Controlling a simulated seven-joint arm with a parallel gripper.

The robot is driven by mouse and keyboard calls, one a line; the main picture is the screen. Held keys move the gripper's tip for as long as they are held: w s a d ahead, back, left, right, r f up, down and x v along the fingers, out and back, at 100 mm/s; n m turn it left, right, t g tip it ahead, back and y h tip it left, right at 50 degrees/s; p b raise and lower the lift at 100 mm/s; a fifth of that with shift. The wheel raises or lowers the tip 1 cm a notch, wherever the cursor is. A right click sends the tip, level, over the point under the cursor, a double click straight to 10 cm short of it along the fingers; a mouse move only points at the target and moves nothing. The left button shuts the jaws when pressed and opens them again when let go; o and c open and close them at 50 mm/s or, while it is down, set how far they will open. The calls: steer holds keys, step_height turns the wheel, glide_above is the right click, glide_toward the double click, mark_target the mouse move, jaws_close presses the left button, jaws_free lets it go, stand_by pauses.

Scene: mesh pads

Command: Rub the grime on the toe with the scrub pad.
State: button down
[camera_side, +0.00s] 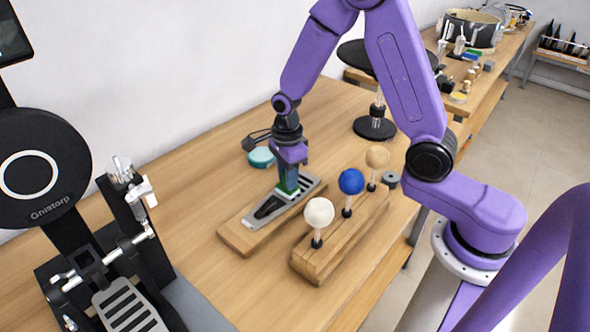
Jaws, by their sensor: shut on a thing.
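My gripper (289,178) points down and is shut on a green scrub pad (287,191). The pad is at the upper part of a grey metal footplate (307,186); it looks to be touching the plate, but the contact is too small to be sure. The footplate lies on a flat wooden board (236,238) on the table. A dark, tapered patch (267,208) shows on the plate to the lower left of the pad; I cannot tell whether it is grime or part of the plate. The surface under the pad is hidden.
A wooden block (325,262) with white, blue and tan ball-headed beaters stands close on the right. A teal round tin (262,157) sits behind the gripper. A black pedal machine (110,250) fills the left front. Bare table (200,205) lies between.

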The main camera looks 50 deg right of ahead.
steer(key=shift+r, duration=4.15)
